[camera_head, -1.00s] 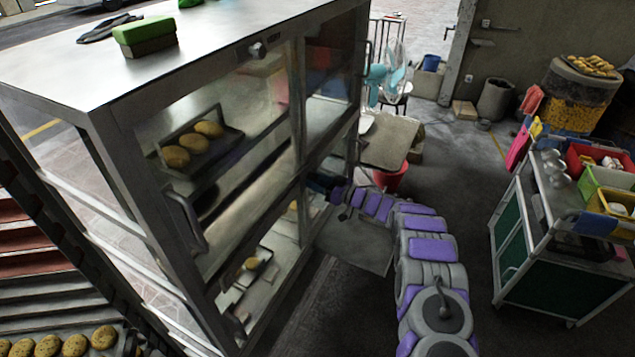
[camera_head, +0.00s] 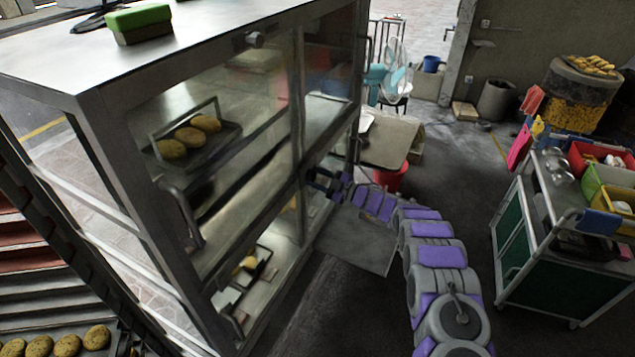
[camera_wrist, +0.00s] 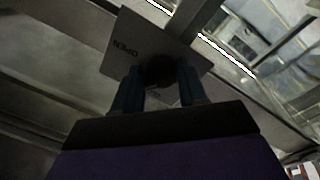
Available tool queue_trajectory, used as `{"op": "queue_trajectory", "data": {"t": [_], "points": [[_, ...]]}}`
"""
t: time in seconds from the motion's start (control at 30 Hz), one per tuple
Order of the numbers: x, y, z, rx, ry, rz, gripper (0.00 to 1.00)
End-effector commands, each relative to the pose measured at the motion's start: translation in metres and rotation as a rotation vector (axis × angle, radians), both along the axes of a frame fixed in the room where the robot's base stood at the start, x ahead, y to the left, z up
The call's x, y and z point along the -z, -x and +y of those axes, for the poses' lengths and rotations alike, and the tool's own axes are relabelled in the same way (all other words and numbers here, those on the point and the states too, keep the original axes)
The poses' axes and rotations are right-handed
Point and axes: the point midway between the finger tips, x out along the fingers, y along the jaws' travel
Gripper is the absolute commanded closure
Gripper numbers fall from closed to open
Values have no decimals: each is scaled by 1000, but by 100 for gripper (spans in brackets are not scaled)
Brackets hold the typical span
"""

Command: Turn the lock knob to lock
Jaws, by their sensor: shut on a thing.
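A second label below the knob is mostly hidden. My gripper (camera_wrist: 159,83) is shut on the knob, with one blue finger on each side of it. In the head view my gripper (camera_head: 320,183) is at the glass front of the metal cabinet (camera_head: 298,120), near the middle crossbar. The knob is too small to make out there.
Bread trays (camera_head: 196,148) sit inside the cabinet behind glass. A handle (camera_head: 181,215) sticks out at its left. A red bucket (camera_head: 388,179) and a fan (camera_head: 390,72) stand behind my arm. A loaded cart (camera_head: 545,240) stands at the right, with open floor between.

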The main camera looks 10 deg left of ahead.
Motion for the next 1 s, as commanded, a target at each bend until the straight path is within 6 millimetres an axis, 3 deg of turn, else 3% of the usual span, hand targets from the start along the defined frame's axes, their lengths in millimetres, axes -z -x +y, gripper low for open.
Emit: {"op": "queue_trajectory", "data": {"t": [0.5, 1.0], "points": [[4, 0, 0, -5, 161, -424, 89], [5, 0, 2, -9, 233, -607, 89]]}}
